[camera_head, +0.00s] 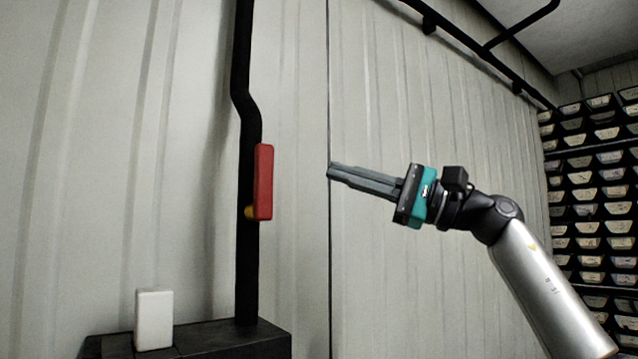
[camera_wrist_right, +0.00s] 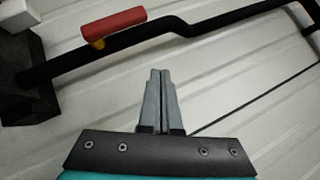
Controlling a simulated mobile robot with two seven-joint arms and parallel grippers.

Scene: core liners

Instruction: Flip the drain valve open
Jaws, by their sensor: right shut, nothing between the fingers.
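The drain valve has a red lever handle (camera_head: 264,182) on a yellow stem (camera_head: 250,212), mounted on a black vertical pipe (camera_head: 247,270). The handle stands upright, in line with the pipe. In the right wrist view the red handle (camera_wrist_right: 114,22) and the pipe (camera_wrist_right: 215,35) lie beyond the fingertips, the handle to the upper left. My right gripper (camera_head: 330,171) is shut and empty, to the right of the handle and apart from it, its fingers pointing left. It also shows in the right wrist view (camera_wrist_right: 160,75). My left gripper is not in view.
A black block (camera_head: 250,345) stands at the pipe's foot, with a white box (camera_head: 154,318) at its left. Racks of core trays (camera_head: 600,200) line the right side. A black pipe (camera_head: 480,52) runs along the upper wall. Bare ribbed wall lies between gripper and valve.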

